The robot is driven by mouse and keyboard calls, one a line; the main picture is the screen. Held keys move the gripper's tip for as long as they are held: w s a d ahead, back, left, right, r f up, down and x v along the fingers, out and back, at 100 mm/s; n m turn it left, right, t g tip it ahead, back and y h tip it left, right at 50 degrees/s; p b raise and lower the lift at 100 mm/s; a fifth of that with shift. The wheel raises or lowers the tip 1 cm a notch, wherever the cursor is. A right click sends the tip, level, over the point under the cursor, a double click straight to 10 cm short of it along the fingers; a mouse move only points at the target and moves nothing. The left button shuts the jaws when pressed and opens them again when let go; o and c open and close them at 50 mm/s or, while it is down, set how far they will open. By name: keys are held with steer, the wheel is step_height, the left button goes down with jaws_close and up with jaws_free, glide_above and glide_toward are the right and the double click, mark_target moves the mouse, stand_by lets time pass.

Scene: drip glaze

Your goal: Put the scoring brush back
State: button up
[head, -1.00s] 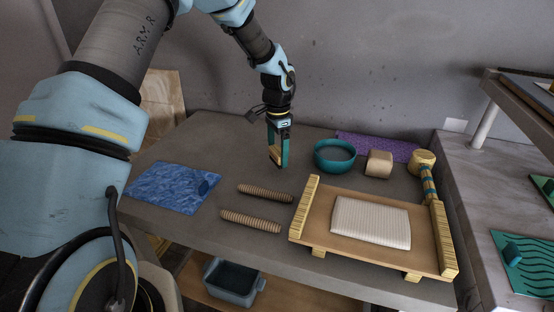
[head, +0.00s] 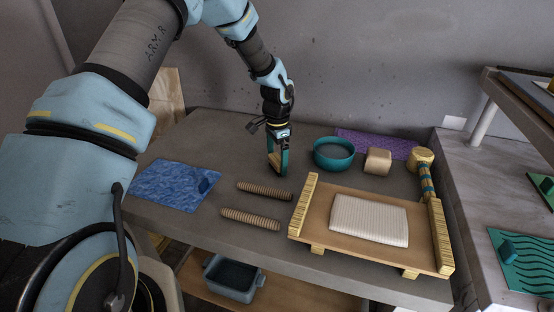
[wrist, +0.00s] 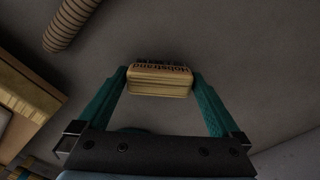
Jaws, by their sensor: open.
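My gripper (head: 277,170) is open and points down at the back middle of the grey table, left of the teal bowl (head: 334,153). In the wrist view a small tan block with dark lettering (wrist: 160,82), perhaps the scoring brush, sits between the two teal fingertips. The fingers stand on either side of it. I cannot tell whether they touch it or whether it rests on the table. Its underside is hidden.
Two ribbed rolls (head: 264,191) lie in front of my gripper. A wooden board (head: 320,222) with a white slab and a mallet (head: 427,178) stand to the right. A blue mat (head: 165,187) lies left, a purple mat (head: 385,143) behind. A tan block (head: 378,161) stands beside the bowl.

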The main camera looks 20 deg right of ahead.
mark_target(277, 158)
step_height(277, 158, up, 12)
steer(key=b, duration=0.3)
steer(key=s+a+r+n, duration=0.1)
steer(key=a+n, duration=0.4)
steer(key=a, duration=0.7)
steer(key=s+a+r+n, duration=0.15)
steer(key=a+n, duration=0.25)
steer(key=a, duration=0.8)
steer(key=s+a+n+t, duration=0.1)
steer(key=s+a+n, duration=0.6)
steer(key=a, duration=0.5)
steer(key=shift+s+a+n+t, duration=0.3)
steer(key=shift+s, duration=0.45)
